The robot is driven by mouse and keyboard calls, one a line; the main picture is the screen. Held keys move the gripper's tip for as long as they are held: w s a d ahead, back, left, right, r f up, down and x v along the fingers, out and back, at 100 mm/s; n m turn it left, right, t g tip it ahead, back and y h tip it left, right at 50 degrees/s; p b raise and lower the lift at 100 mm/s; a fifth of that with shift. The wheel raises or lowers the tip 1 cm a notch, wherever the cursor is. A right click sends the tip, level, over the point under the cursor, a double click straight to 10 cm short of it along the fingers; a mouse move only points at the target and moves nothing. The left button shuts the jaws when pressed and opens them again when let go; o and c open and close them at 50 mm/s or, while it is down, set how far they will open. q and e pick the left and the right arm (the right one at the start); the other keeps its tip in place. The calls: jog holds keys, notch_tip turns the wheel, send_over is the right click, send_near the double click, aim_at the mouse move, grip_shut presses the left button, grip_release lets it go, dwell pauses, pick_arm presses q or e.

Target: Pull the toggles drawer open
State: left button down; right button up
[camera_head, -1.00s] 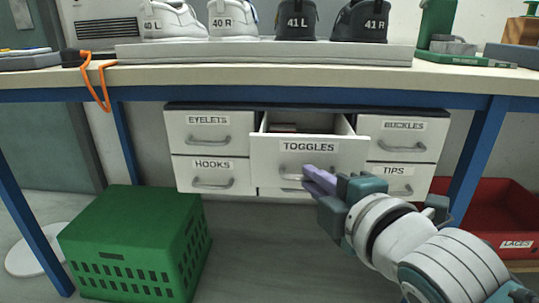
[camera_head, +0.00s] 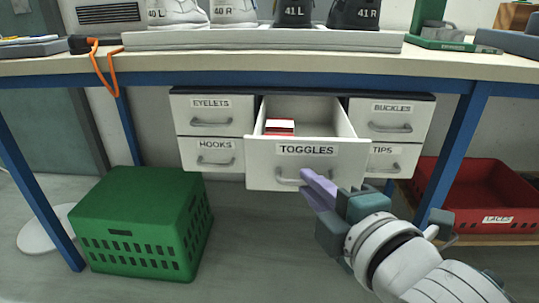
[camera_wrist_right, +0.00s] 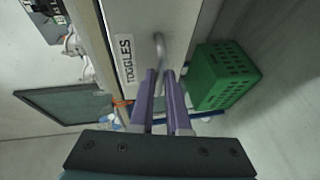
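The toggles drawer (camera_head: 262,158) is pulled well out of the middle of the drawer unit under the bench, with its label facing me. A small red and white box (camera_head: 280,127) shows inside it. The drawer's grey bar handle (camera_head: 288,181) is below the label. My right gripper (camera_head: 308,182) is at the right end of this handle. In the right wrist view, its purple fingers (camera_wrist_right: 161,75) lie on either side of the handle (camera_wrist_right: 161,47) and look closed on it; the exact contact is hard to see. My left gripper is not in view.
The eyelets (camera_head: 211,115), hooks (camera_head: 209,154), buckles (camera_head: 390,121) and tips (camera_head: 393,160) drawers are shut. A green crate (camera_head: 145,220) stands on the floor at left, a red laces bin (camera_head: 480,205) at right. The workbench (camera_head: 250,58) with shoes is above.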

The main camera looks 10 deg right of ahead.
jog(key=o, duration=0.4)
jog(key=shift+s, duration=0.1)
jog(key=p+v, duration=0.3)
jog(key=v, duration=0.7)
